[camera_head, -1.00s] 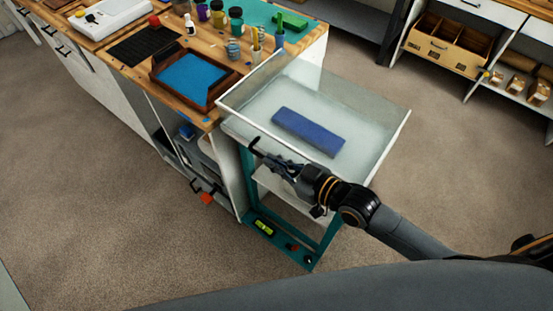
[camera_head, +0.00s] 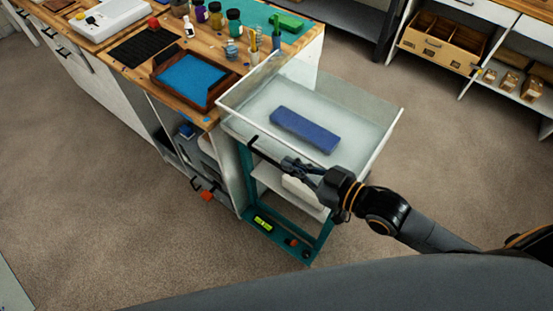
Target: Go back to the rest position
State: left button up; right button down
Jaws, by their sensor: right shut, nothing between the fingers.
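I cannot tell whether the tips touch the bar. A blue block (camera_head: 304,130) lies in the tray, apart from the gripper. My left gripper is out of view.
A wooden workbench (camera_head: 133,69) stands left of the cart, holding a brown frame with a blue panel (camera_head: 192,79), a black mat (camera_head: 143,47) and several jars. Open carpet (camera_head: 455,150) lies to the right. A shelf unit with a wooden box (camera_head: 440,49) stands at the back right.

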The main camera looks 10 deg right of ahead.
jog(key=shift+v, duration=1.7)
jog(key=shift+w, duration=0.1)
